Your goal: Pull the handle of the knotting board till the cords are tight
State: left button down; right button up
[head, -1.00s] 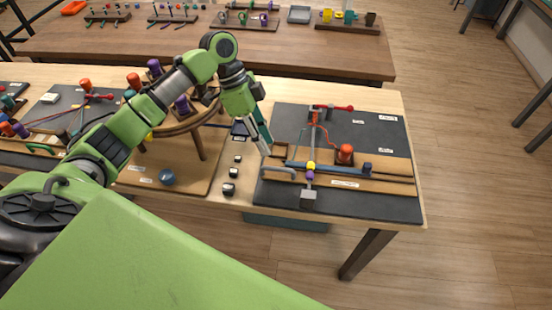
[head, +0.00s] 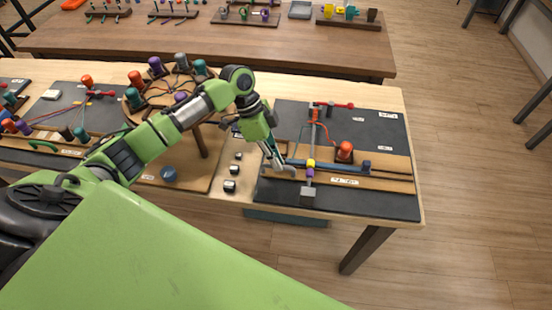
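The knotting board (head: 378,209) is the dark board at the right end of the near table, with wooden rails across it. Its grey handle (head: 290,171) is at the left end of the rails, partly covered by my gripper. Thin orange-red cords (head: 327,135) run from the upright strip toward a red spool (head: 345,151); they look curved. My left gripper (head: 277,164) points down with its fingertips at the handle. I cannot tell whether the fingers are closed around it. My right gripper is not in view.
A round wooden braiding stand (head: 203,144) with several coloured bobbins stands left of the board. A grey block (head: 308,194) hangs at the board's front. A second table (head: 200,45) is behind.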

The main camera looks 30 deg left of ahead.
pick_arm(q)
jog(key=shift+s, duration=0.1)
jog(key=s+p, duration=0.1)
jog(key=s, duration=0.1)
jog(key=s+d+p, duration=0.1)
jog(key=s+p, duration=0.1)
jog(key=shift+s+d+r, duration=0.1)
jog(key=shift+s+d, duration=0.1)
jog(key=shift+s, duration=0.1)
jog(key=shift+f, duration=0.25)
jog(key=c, duration=2.1)
grip_release()
jog(key=shift+d, duration=0.1)
jog(key=shift+c, duration=0.2)
jog(key=shift+r, duration=0.15)
